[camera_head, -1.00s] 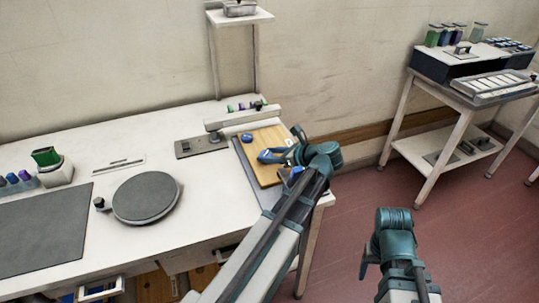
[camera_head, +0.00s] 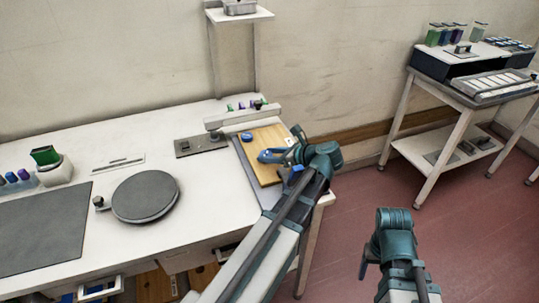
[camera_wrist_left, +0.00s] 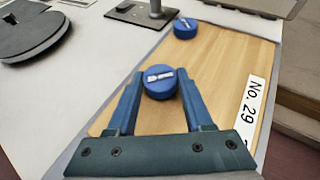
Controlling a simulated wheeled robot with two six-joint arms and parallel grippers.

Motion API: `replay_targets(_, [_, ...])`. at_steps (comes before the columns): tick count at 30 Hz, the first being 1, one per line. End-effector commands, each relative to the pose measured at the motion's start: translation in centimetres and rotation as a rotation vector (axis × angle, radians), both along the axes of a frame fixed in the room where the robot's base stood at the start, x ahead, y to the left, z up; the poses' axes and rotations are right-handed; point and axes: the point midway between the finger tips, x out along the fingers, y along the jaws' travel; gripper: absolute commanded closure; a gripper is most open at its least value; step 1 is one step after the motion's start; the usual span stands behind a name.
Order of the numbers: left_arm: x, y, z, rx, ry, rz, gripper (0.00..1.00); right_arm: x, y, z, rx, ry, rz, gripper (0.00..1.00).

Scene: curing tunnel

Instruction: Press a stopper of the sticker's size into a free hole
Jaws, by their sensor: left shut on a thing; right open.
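My left gripper (camera_head: 268,156) is low over a light wooden board (camera_head: 266,178) at the table's right end. In the left wrist view its two blue fingers are shut on a round blue stopper (camera_wrist_left: 160,82) with a white mark on top. I cannot tell whether this stopper touches the board (camera_wrist_left: 215,80) or sits in a hole. A second blue stopper (camera_wrist_left: 185,28) stands at the board's far edge; it also shows in the head view (camera_head: 246,137). A white sticker (camera_wrist_left: 250,110) reading "No. 29" lies along the board's right side. My right gripper (camera_head: 366,268) is open, away from the table.
A grey fixture (camera_head: 202,146) and a pale bar (camera_head: 243,117) with several coloured pieces behind stand beyond the board. A dark round turntable (camera_head: 145,197) and a grey mat (camera_head: 40,228) lie left. A side table (camera_head: 455,85) stands right, across open floor.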

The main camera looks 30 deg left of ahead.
Motion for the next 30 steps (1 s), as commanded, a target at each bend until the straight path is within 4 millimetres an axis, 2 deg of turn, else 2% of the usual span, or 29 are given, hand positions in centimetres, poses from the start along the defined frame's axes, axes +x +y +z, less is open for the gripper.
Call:
replay_targets(27, [0.0,0.0,-1.0,0.0,0.0,0.0,1.0,0.0,0.0,-1.0,0.0,0.0,0.0,0.32])
replay_targets(28, [0.0,-0.01,-1.01,0.0,0.0,0.0,0.43,0.0,0.0,-1.0,0.0,0.0,0.0,0.32])
replay_targets(30, [0.0,-0.01,-1.01,0.0,0.0,0.0,0.31,0.0,0.0,-1.0,0.0,0.0,0.0,0.32])
